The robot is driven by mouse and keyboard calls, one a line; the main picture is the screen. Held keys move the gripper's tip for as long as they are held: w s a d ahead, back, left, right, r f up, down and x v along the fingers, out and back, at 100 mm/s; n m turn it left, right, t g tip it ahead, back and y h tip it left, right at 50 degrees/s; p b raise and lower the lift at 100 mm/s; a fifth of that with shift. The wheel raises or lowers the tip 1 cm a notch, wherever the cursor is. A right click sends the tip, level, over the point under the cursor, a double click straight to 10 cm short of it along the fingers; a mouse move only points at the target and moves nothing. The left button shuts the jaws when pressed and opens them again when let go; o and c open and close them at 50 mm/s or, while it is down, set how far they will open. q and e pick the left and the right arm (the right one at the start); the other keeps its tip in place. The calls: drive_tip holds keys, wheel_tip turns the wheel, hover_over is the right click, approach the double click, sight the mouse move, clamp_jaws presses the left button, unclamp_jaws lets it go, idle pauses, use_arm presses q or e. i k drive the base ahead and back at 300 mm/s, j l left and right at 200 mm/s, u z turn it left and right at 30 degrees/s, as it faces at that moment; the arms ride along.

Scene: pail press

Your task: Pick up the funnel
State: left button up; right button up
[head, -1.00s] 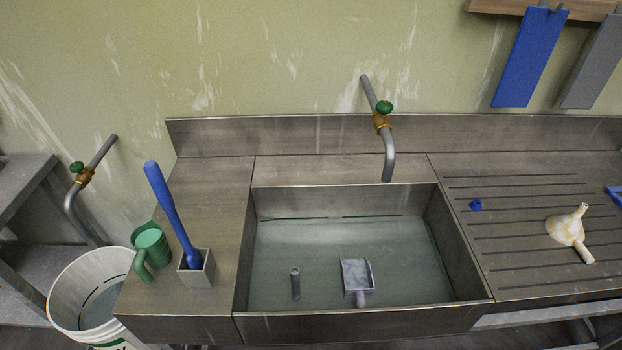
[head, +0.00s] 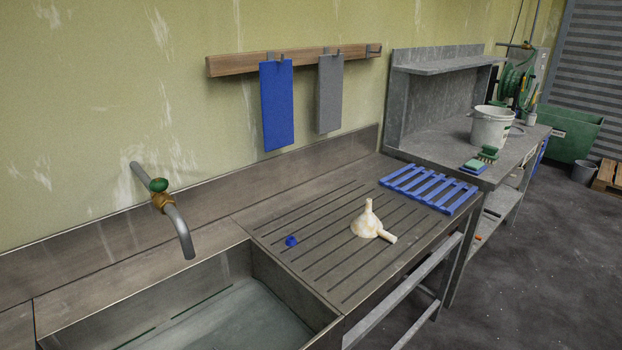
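The funnel (head: 367,221) is cream-white with brownish stains. It sits mouth down on the grooved metal drainboard (head: 330,265), right of the sink, with its narrow spout pointing up. A short pale tubular piece, perhaps a handle, sticks out from it to the lower right. Neither of my grippers shows in the head view, and nothing touches the funnel.
A small blue cap (head: 291,240) lies left of the funnel, and a blue slatted rack (head: 430,188) lies behind right. The sink (head: 215,310) is at lower left under a tap (head: 170,205). A bucket (head: 491,127) and brushes stand on the bench (head: 450,145). Open floor lies right.

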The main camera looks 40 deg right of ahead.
sight(367, 224)
drive_tip(key=z, duration=1.65)
drive_tip(key=l+u, duration=0.1)
drive_tip(key=u, duration=1)
drive_tip(key=l+u, duration=0.65)
drive_tip(key=l, duration=0.3)
drive_tip(key=k+l+u, duration=0.1)
drive_tip(key=l+u, duration=0.25)
drive_tip(key=k+l+u, duration=0.15)
drive_tip(key=l+u, duration=0.15)
drive_tip(key=l, duration=0.25)
drive_tip(key=k+l+u, duration=0.15)
drive_tip(key=l+u, duration=0.2)
